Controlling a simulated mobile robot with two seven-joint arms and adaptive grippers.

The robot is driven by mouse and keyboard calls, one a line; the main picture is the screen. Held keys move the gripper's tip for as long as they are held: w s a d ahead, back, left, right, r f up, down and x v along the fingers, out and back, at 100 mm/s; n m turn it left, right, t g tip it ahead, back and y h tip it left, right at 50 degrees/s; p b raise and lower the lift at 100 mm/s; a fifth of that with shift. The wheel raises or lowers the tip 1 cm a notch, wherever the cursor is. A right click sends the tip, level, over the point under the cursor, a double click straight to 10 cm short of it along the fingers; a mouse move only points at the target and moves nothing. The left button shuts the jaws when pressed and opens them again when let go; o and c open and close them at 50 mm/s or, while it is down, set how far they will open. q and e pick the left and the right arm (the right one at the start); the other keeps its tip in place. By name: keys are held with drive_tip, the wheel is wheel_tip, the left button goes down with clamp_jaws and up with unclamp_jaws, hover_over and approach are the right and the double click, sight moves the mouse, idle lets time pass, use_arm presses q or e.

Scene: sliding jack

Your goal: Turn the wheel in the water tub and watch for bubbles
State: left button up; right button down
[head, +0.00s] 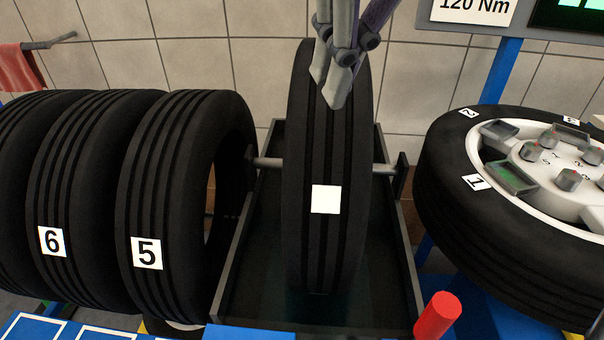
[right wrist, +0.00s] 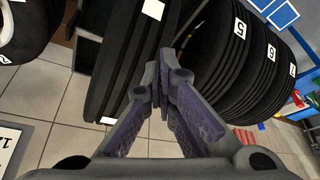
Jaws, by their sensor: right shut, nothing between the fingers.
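A black tyre (head: 310,150) stands upright on a horizontal axle (head: 269,163) over the dark water tub (head: 396,290). Its lower edge reaches down into the tub. A blank white square (head: 326,199) is on its tread, facing me. My right gripper (head: 332,95) is shut and empty, pointing down at the upper tread of the tyre; I cannot tell whether it touches. In the right wrist view the shut fingertips (right wrist: 160,98) are in front of the same tyre (right wrist: 117,60). I see no bubbles. The left gripper is not in view.
Tyres marked 5 (head: 180,220) and 6 (head: 80,210) stand left of the tub. A wheel with a white rim (head: 540,165) lies tilted at the right. A red cylinder (head: 437,314) stands at the tub's front right corner. A red cloth (head: 20,68) hangs at the upper left.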

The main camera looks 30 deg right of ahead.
sight(327, 167)
drive_tip(key=w+d, duration=0.3)
drive_tip(key=w, duration=0.3)
drive_tip(key=w+d, duration=0.4)
drive_tip(key=w, duration=0.2)
drive_tip(key=w+d, duration=0.4)
drive_tip(key=w, duration=0.2)
drive_tip(key=shift+w+r, duration=0.1)
drive_tip(key=shift+r, duration=0.25)
drive_tip(key=shift+f, duration=1.4)
drive_tip(key=s+a+f, duration=0.1)
drive_tip(key=s, duration=0.1)
drive_tip(key=s+a+f, duration=0.1)
drive_tip(key=s+a, duration=0.1)
drive_tip(key=s, duration=0.1)
drive_tip(key=s+a+f, duration=0.1)
drive_tip(key=s, duration=0.2)
drive_tip(key=shift+a, duration=0.35)
drive_tip(key=s+a+f, duration=0.1)
drive_tip(key=s, duration=0.1)
drive_tip(key=s+a+f, duration=0.1)
drive_tip(key=s+f, duration=0.1)
drive_tip(key=s+a+f, duration=0.1)
drive_tip(key=s+f, duration=0.1)
drive_tip(key=shift+a+f, duration=0.25)
drive_tip(key=shift+a, duration=0.05)
drive_tip(key=shift+s+a+f, duration=0.25)
drive_tip(key=shift+s+f, duration=0.15)
drive_tip(key=shift+f, duration=0.1)
